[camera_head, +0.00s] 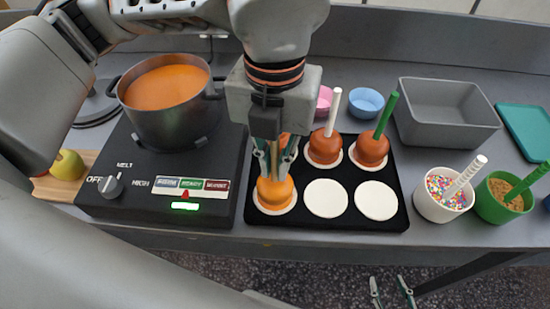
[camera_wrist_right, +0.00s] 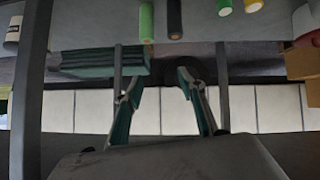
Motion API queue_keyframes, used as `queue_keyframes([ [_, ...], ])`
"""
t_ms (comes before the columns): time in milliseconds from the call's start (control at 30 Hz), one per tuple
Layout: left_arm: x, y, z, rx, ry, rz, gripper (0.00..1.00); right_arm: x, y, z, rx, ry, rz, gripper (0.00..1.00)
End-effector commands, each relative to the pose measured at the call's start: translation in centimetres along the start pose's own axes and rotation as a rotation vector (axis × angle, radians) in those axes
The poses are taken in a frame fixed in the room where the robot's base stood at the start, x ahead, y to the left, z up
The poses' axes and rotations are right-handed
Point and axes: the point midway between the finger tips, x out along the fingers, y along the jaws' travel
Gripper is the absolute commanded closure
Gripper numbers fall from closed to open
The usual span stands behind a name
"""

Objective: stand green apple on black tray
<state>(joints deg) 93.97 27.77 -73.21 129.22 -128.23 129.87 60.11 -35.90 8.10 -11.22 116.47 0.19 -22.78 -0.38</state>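A yellow-green apple (camera_head: 68,166) lies on a wooden board at the far left. The black tray (camera_head: 320,222) has white discs, and several orange-brown coated apples stand on it. One has a green stick (camera_head: 386,116), another a white stick (camera_head: 332,112). My left gripper (camera_head: 274,168) points down over the front-left disc, its fingers around a stick above a lighter orange coated apple (camera_head: 275,192). This apple appears to sit on the disc; whether the fingers press the stick is unclear. My right gripper (camera_head: 392,293) is low in front of the table, open and empty; the right wrist view shows its spread fingers (camera_wrist_right: 160,98).
A pot of orange caramel (camera_head: 168,88) stands on a black cooker left of the tray. Cups of sprinkles (camera_head: 441,203) and brown crumbs (camera_head: 500,203) stand to the right. A grey bin (camera_head: 445,112) is behind them. Two front discs (camera_head: 326,198) are empty.

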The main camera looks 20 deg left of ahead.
Motion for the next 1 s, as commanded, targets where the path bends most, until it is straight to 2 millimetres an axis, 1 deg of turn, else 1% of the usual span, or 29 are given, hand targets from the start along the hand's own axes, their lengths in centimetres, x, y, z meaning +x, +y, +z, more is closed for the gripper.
queue_keyframes([
  [67, 0.0, 0.0, 0.0, 0.0, 0.0, 0.0, 0.74, 0.0, 0.0, 0.0, -0.001, 0.0, 0.0, 0.6],
  [367, -0.1, 0.0, 0.0, 0.0, 0.0, 0.0, 0.74, 0.0, 0.0, -0.1, -0.001, 0.002, 0.0, 0.6],
  [500, -0.9, 0.0, 0.1, -0.001, -0.003, 0.0, 0.74, -0.1, 0.1, -0.5, 0.0, 0.007, 0.001, 0.6],
  [567, -1.7, 0.0, 0.1, -0.002, -0.004, -0.001, 0.74, -0.1, 0.2, -0.7, 0.0, 0.009, 0.002, 0.6],
  [733, -5.1, 0.0, 0.1, -0.001, -0.007, -0.001, 0.74, -0.2, 0.2, -1.1, 0.003, 0.013, 0.002, 0.6],
  [900, -8.6, 0.0, 0.1, -0.002, -0.006, -0.001, 0.74, -0.3, 0.2, -1.1, 0.006, 0.01, -0.001, 0.6],
  [1000, -10.2, 0.0, 0.0, -0.002, -0.005, -0.001, 0.74, -0.3, 0.0, -1.0, 0.008, 0.007, -0.003, 0.6],
])
